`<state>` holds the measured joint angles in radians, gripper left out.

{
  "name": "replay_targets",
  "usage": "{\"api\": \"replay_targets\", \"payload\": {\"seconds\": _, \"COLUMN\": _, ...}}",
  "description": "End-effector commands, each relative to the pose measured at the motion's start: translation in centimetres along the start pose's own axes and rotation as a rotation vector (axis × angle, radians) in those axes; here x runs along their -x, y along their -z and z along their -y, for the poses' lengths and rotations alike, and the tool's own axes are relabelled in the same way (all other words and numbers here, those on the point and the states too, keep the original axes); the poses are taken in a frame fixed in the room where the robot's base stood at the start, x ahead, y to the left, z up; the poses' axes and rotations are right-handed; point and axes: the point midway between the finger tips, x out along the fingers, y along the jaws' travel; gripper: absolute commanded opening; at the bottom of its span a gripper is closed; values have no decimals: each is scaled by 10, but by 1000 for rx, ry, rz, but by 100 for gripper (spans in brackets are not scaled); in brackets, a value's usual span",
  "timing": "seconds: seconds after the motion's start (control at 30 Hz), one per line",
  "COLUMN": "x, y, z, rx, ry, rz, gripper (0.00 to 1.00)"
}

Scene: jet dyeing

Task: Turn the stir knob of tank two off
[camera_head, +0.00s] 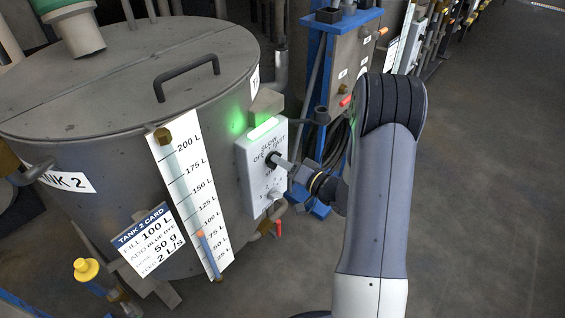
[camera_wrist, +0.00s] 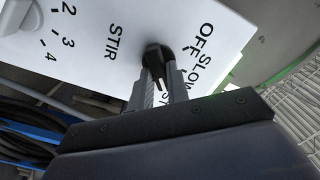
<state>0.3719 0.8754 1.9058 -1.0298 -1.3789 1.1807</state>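Tank two (camera_head: 110,110) is the big grey drum at the left in the head view. Its white control box (camera_head: 250,180) is on its right side, with OFF, SLOW and FAST lettering. The stir knob (camera_wrist: 155,57) is black with a white pointer line, beside the word STIR in the wrist view. The pointer appears to lie towards the partly hidden FAST label. My gripper (camera_wrist: 161,78) has a finger on each side of the knob and appears shut on it. In the head view, my gripper (camera_head: 283,163) reaches the box from the right.
A green lamp (camera_head: 264,128) glows on top of the box. A second dial (camera_wrist: 18,15) with numbers sits on the same panel. A level gauge (camera_head: 190,190) and a Tank 2 card (camera_head: 150,243) are on the drum. Blue-framed equipment (camera_head: 345,50) stands behind; the floor at right is clear.

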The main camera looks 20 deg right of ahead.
Motion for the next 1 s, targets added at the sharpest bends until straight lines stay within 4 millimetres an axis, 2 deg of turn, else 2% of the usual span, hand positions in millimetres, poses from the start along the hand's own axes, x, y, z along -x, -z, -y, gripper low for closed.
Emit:
{"api": "replay_targets", "payload": {"seconds": 0.2, "x": 0, "y": 0, "z": 0, "rx": 0, "ry": 0, "rz": 0, "gripper": 0}}
{"api": "replay_targets", "payload": {"seconds": 0.63, "x": 0, "y": -1, "z": -1, "rx": 59, "ry": 0, "rz": 0, "gripper": 0}}
{"api": "replay_targets", "payload": {"seconds": 1.0, "x": 0, "y": -3, "z": -1, "rx": 339, "ry": 1, "rz": -1, "gripper": 0}}
